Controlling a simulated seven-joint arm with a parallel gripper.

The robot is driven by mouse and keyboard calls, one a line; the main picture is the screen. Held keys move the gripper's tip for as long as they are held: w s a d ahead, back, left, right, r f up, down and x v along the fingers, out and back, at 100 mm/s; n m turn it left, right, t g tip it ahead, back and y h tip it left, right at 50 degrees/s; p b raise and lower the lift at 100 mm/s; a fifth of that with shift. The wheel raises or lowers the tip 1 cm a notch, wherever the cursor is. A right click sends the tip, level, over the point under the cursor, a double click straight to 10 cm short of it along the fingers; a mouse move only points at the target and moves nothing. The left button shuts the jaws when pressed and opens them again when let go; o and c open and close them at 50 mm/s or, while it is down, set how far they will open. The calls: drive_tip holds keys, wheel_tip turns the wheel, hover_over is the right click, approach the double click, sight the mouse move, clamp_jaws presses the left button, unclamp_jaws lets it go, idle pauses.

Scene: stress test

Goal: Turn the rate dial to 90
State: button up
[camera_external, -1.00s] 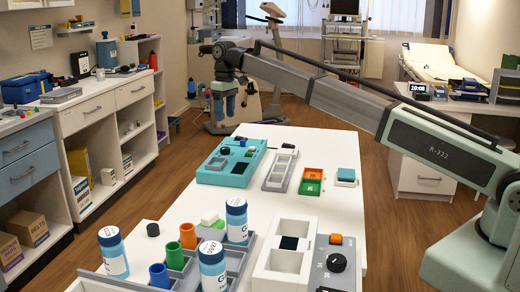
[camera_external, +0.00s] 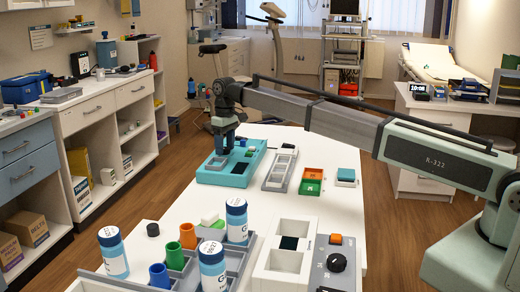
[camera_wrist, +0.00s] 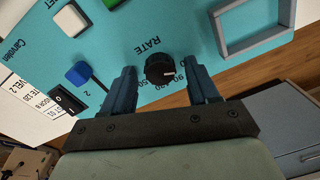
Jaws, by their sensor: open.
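The rate dial (camera_wrist: 160,69) is a round black knob with a white pointer mark on a turquoise panel (camera_wrist: 140,25), below the printed word RATE. Numbers are printed around it, partly hidden by the fingers; 90 shows near its right side. The pointer points to the right in the wrist view. My gripper (camera_wrist: 163,84) is open, with one blue finger on each side of the dial. A small gap shows beside the dial; I cannot tell how high the tips are. In the external view my gripper (camera_external: 225,143) is over the far left of the turquoise panel (camera_external: 212,178).
On the panel are a blue-capped lever (camera_wrist: 79,73), a black switch (camera_wrist: 66,98), a white button (camera_wrist: 71,20) and a grey square frame (camera_wrist: 253,25). Another panel with a black knob (camera_external: 337,262) and several bottles stand at the near end of the table.

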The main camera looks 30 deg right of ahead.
drive_tip(key=c, duration=1)
drive_tip(key=shift+c, duration=0.2)
drive_tip(key=shift+m, duration=0.3)
drive_tip(key=m, duration=0.4)
drive_tip(key=shift+m, duration=2)
